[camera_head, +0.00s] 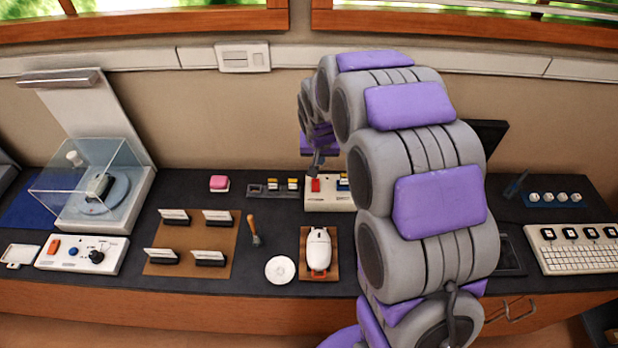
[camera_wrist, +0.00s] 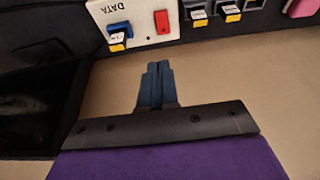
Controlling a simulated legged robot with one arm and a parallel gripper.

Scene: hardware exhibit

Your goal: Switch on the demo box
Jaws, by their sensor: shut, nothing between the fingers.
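A white box (camera_head: 330,205) with a red rocker switch (camera_head: 315,185) stands at the back of the dark counter, partly hidden by my arm. In the wrist view the white box (camera_wrist: 145,12) appears upside down, with the word DATA, the red switch (camera_wrist: 162,22) and a yellow-and-blue plug. Whether the switch is on or off cannot be told. My gripper (camera_wrist: 157,68) is shut and empty, apart from the box. In the head view my gripper (camera_head: 317,160) is just above the red switch. Another white box (camera_head: 80,262) with an orange switch and knobs stands front left. No label confirms which is the demo box.
Beside the red-switch box lie a strip of plugs (camera_head: 272,189) and a pink block (camera_head: 219,183). A computer mouse (camera_head: 319,250), a disc (camera_head: 281,270) and a wooden-handled tool (camera_head: 254,230) lie in front. A keyboard (camera_head: 575,250) is at right. The wall stands close behind.

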